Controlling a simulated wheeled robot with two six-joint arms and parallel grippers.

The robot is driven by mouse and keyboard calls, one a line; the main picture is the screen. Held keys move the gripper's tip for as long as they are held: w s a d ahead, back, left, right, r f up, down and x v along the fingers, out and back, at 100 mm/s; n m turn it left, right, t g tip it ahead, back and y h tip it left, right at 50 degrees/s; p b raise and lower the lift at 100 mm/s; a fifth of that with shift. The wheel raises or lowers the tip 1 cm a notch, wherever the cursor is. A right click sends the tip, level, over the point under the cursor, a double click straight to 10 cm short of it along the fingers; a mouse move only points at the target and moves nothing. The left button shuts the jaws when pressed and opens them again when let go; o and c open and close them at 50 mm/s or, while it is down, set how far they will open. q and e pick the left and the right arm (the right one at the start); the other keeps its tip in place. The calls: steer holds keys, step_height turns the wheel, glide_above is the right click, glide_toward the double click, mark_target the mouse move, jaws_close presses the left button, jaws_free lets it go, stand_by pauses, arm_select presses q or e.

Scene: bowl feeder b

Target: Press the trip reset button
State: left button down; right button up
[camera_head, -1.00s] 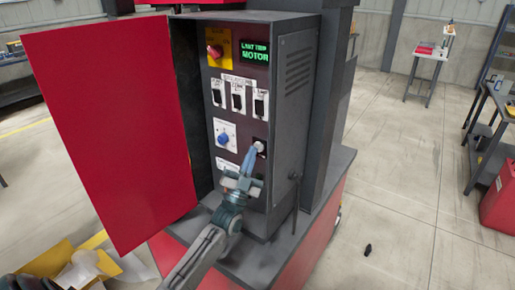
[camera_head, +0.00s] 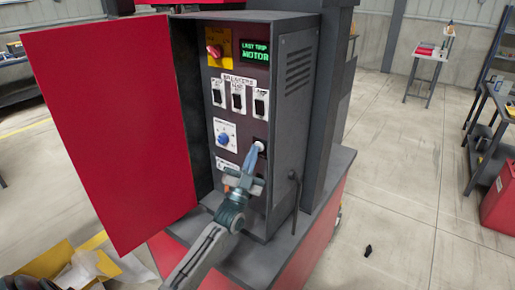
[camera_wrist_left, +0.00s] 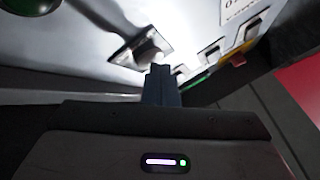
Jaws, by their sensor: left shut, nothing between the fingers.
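The grey control box stands with its red door open, and its dark front panel (camera_head: 226,108) faces me. A small pale round button (camera_head: 260,146) sits low on the panel's right side, on a dark square plate; I cannot read a label naming it trip reset. My left gripper (camera_head: 249,161) is shut and empty, its blue-grey fingertips at or just before this button. The right gripper is not in view.
A red and yellow rotary switch (camera_head: 215,50), a green-lit screen reading "LAST TRIP MOTOR" (camera_head: 255,51), several breaker switches (camera_head: 238,97) and a blue knob (camera_head: 223,139) share the panel. The open red door (camera_head: 110,120) stands left of the panel.

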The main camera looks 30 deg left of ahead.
arm_select(q)
steer(key=shift+s, duration=0.1)
steer(key=shift+s+p, duration=0.6)
steer(key=shift+s, duration=0.1)
steer(key=s+p, duration=0.2)
steer(key=s, duration=0.1)
steer(key=s+p, duration=0.1)
steer(key=s, duration=0.1)
steer(key=shift+a, duration=0.25)
stand_by(0.7)
